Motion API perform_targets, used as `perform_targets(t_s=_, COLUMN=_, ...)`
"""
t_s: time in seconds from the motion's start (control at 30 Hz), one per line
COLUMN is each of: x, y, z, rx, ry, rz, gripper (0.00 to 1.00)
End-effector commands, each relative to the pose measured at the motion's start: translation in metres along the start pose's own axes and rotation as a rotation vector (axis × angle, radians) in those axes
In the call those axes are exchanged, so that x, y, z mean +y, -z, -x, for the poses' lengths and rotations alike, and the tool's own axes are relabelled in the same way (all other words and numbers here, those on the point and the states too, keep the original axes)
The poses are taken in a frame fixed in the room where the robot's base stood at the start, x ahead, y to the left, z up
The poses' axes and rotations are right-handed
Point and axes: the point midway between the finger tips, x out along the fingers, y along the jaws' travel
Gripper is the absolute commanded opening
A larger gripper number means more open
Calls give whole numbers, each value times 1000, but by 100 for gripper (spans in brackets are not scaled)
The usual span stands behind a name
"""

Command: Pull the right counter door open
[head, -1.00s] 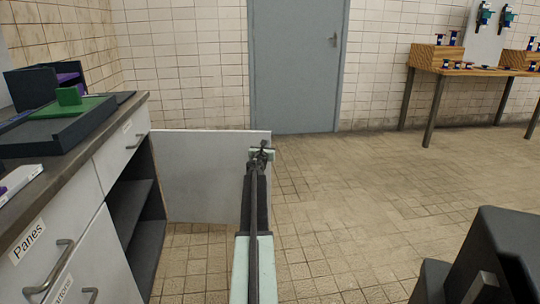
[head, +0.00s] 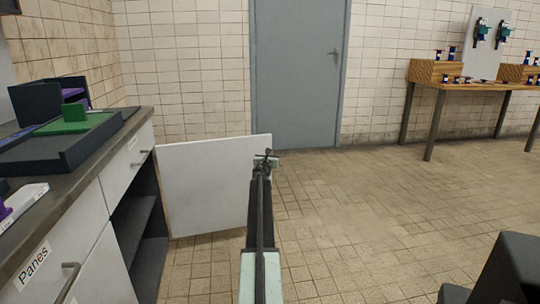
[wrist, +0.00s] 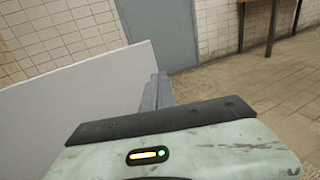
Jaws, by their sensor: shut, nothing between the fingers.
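The right counter door (head: 210,188) is a plain white panel, swung wide open from the counter's far end, with its shelves showing behind it. It also fills the left of the wrist view (wrist: 85,100). My gripper (head: 266,158) is at the door's free edge, near its upper right corner. In the wrist view my gripper (wrist: 158,82) has its fingers together and empty, just right of the door's edge. I cannot tell whether it touches the door. The door's handle is hidden from view.
The counter (head: 75,165) runs along the left, with drawers and a "Panes" label. A dark tray with a green block (head: 75,112) sits on it. A grey room door (head: 298,70) is at the back. A wooden table (head: 475,85) stands back right. The tiled floor between is clear.

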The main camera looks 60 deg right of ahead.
Motion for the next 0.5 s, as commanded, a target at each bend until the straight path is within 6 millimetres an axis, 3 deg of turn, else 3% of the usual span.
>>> perform_targets(t_s=0.23, x=-5, y=0, z=42, rx=0, ry=-6, rz=0, gripper=0)
perform_targets(t_s=0.5, x=-39, y=0, z=104, rx=0, ry=-2, rz=0, gripper=0)
